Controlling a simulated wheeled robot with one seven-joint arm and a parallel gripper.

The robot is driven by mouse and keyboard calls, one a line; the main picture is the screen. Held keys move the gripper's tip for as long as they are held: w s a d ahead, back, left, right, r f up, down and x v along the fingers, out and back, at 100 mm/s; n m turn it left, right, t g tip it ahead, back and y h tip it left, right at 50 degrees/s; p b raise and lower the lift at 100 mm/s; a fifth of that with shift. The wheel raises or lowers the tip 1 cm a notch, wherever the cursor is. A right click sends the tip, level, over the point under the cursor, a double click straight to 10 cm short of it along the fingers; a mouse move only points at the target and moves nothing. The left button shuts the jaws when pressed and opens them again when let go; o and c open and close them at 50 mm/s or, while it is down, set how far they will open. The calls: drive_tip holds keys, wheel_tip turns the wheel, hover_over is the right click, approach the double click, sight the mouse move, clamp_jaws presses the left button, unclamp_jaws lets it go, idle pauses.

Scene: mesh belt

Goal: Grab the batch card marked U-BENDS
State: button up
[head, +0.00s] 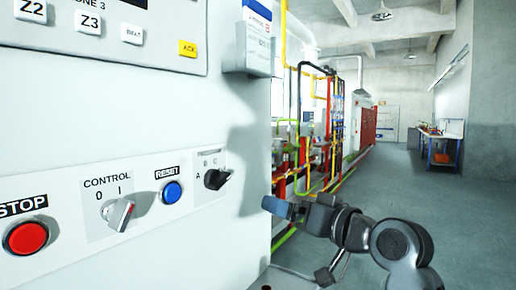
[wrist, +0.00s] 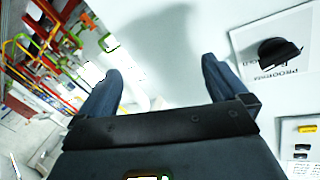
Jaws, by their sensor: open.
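A card holder (head: 247,48) on the upper right edge of the white panel holds cards with blue and white faces (head: 257,32). Their print is too small to read, so I cannot tell which, if any, is marked U-BENDS. My gripper (head: 278,207) is low in the head view, below the holder and to the right of the black selector knob. In the wrist view my gripper (wrist: 162,76) has its two dark fingers wide apart, with nothing held between them. No card can be made out clearly in the wrist view.
The panel carries a red STOP button (head: 26,237), a CONTROL switch (head: 119,214), a blue RESET button (head: 172,192) and a selector knob (head: 216,179). Coloured pipes (head: 330,130) stand beyond the panel edge.

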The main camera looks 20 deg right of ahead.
wheel_tip(320, 180, up, 18)
drive_tip(key=w+n+y+p, duration=0.1)
drive_tip(key=w+n+y, duration=0.1)
drive_tip(key=n+y, duration=0.1)
drive_tip(key=n+g+y+p, duration=0.1)
drive_tip(key=n+g+y, duration=0.15)
drive_tip(key=n, duration=0.25)
approach(260, 20)
drive_tip(key=a, duration=0.1)
drive_tip(key=shift+h, duration=0.25)
drive_tip(key=p+x, duration=0.2)
drive_tip(key=x, duration=0.5)
drive_tip(key=shift+w+d+r, duration=0.1)
drive_tip(key=shift+w, duration=0.05)
drive_tip(key=shift+w+a, duration=0.3)
drive_tip(key=shift+w, duration=0.15)
drive_tip(key=c, duration=0.7)
